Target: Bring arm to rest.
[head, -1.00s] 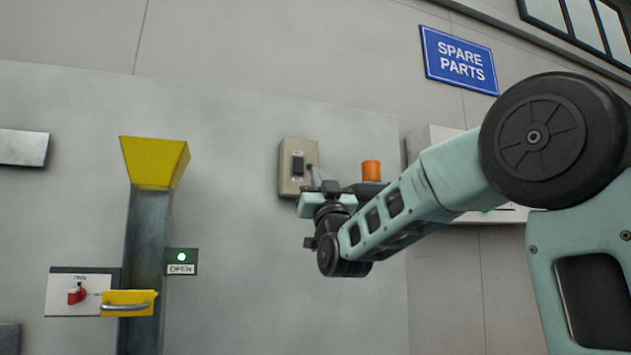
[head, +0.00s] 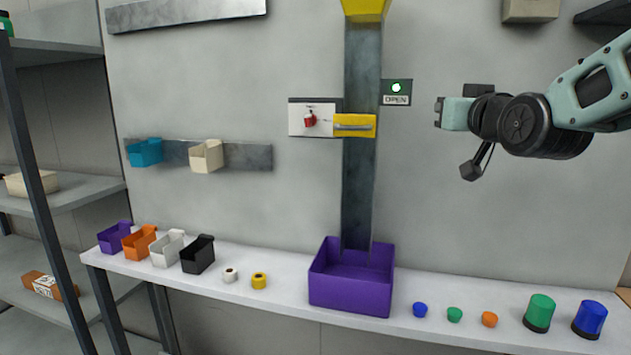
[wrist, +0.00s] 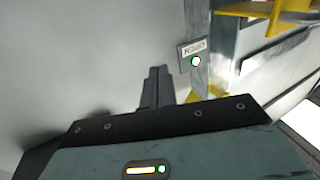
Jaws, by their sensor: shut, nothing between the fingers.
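My gripper (head: 439,112) is at the right in the head view, held up in front of the grey wall panel and well above the shelf. It points left, toward the chute. Its fingers are shut together and empty. In the wrist view the closed fingers (wrist: 157,88) stand up in the middle, beside the OPEN sign (wrist: 190,52) with its lit green light. Nothing touches the gripper.
A grey chute (head: 361,180) with a yellow handle flap (head: 354,126) stands left of my gripper, above a purple bin (head: 350,285). The white shelf (head: 450,337) holds small bins, tape rolls, caps and beacon lights. Open wall space surrounds the gripper.

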